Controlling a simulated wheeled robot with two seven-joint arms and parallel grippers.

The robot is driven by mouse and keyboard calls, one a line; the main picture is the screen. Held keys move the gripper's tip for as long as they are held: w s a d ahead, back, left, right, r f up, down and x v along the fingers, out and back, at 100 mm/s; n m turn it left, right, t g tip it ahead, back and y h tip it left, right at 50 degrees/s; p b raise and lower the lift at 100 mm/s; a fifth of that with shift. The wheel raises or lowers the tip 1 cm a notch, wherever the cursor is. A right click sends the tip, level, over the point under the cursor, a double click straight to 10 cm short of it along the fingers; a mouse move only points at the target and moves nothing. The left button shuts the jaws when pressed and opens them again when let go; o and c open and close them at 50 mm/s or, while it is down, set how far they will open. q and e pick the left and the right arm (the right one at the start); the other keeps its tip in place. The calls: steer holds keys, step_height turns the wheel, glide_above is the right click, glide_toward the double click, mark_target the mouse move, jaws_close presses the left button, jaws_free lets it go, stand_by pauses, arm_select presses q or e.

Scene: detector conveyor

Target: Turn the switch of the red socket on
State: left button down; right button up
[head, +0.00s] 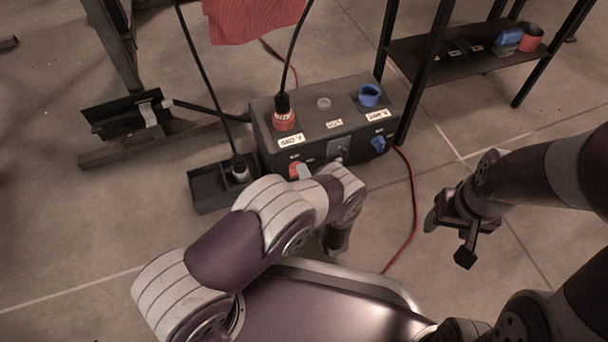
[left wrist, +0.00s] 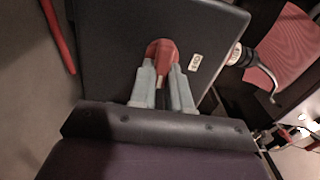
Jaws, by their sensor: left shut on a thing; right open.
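The dark power box (head: 325,125) stands on the floor with a red socket (head: 284,121) and a blue socket (head: 370,96) on top. A black plug and cable sit in the red socket. A red switch (head: 294,169) and a blue switch (head: 378,144) are on its front face. In the left wrist view, my left gripper (left wrist: 162,72) is shut on the red switch (left wrist: 162,49), one pale finger on each side. In the head view my left arm hides most of that gripper. My right gripper (head: 448,240) is open and empty, right of the box.
A black tray (head: 209,187) with a plug stands left of the box. A dark shelf (head: 440,64) holding a blue item and a red ring is behind right. A red cable (head: 411,205) runs along the floor. Floor at right is mostly clear.

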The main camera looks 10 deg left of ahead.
arm_select(q)
steer(key=shift+m, duration=0.5)
arm_select(e)
steer(key=shift+f, duration=0.1)
arm_select(q)
steer(key=c, duration=1.1)
jaws_free()
steer(key=shift+f, duration=0.1)
